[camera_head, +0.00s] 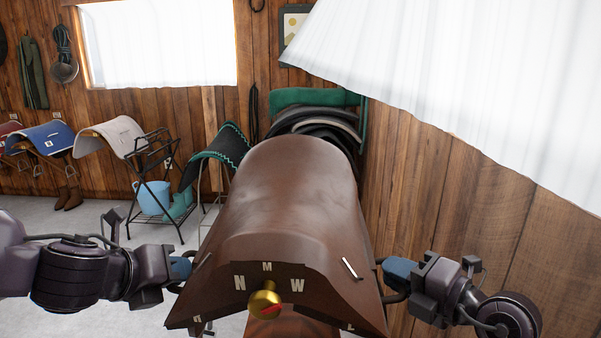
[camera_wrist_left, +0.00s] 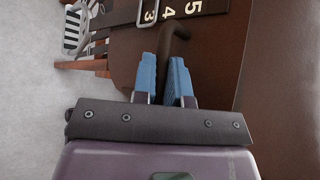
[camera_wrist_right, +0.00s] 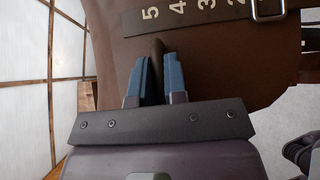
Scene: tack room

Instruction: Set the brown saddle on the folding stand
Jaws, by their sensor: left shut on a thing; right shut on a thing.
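The brown saddle (camera_head: 290,205) fills the middle of the head view, held up close in front of me between my two grippers. Its near end bears letters and a round gold knob. My left gripper (camera_head: 182,268) is shut on a dark bar at the saddle's left side; the bar shows between the blue fingers (camera_wrist_left: 164,66) in the left wrist view. My right gripper (camera_head: 395,272) is shut on a similar bar at the right side, seen between the fingers (camera_wrist_right: 158,66) in the right wrist view. A black folding stand (camera_head: 153,190) stands on the floor at left.
A light saddle (camera_head: 112,136) and a blue saddle (camera_head: 48,137) sit along the wall at left. A light-blue bucket (camera_head: 152,198) is at the black stand. A dark, green-edged saddle (camera_head: 222,150) and stacked pads (camera_head: 318,122) are behind the brown saddle. Boots (camera_head: 68,198) stand on the floor.

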